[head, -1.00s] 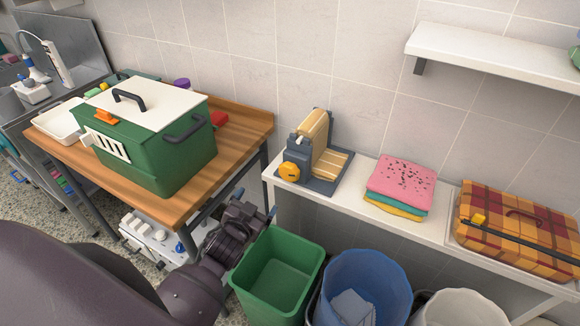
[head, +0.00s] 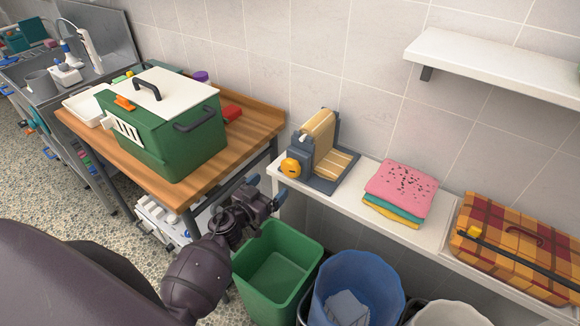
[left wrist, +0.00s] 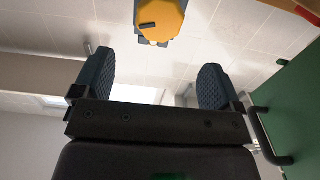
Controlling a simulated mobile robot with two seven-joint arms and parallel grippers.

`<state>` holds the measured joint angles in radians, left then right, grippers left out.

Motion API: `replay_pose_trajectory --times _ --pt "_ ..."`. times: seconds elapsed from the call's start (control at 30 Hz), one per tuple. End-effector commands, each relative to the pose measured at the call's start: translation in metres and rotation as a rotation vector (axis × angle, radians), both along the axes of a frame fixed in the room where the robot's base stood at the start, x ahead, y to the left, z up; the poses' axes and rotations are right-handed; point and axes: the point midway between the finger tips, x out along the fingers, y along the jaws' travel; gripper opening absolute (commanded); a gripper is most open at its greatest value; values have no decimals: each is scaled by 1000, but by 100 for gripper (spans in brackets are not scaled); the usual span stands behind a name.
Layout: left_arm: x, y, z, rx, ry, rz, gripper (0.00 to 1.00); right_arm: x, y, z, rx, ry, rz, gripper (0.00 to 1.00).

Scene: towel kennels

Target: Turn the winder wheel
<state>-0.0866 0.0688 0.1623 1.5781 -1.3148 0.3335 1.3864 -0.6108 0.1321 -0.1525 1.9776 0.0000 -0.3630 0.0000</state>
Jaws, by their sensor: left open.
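The winder (head: 322,150) stands on the white wall shelf, a grey frame with a tan roll and slatted bed. Its yellow winder wheel (head: 291,168) faces out at the winder's left front. The wheel also shows in the left wrist view (left wrist: 160,20) at the top, with a dark bar on its face. My left gripper (head: 267,187) is just below and left of the wheel in the head view. In the left wrist view its two blue padded fingers (left wrist: 155,75) are wide apart with nothing between them. The wheel lies beyond the fingertips, apart from them. My right gripper is not in view.
A green kennel box (head: 165,135) stands on the wooden table (head: 262,122) to the left. Folded towels (head: 400,190) and a plaid case (head: 520,245) lie along the shelf (head: 355,200). A green bin (head: 250,285) and a blue bin (head: 370,265) stand below.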

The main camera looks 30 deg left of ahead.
Motion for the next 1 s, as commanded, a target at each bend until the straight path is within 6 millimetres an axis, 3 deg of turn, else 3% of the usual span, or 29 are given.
replay_pose_trajectory --times 0.6,1.0 --pt "84 -12 0 0 -2 1 91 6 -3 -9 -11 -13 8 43" --pt "105 -15 0 0 -1 2 91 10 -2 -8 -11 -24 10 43"
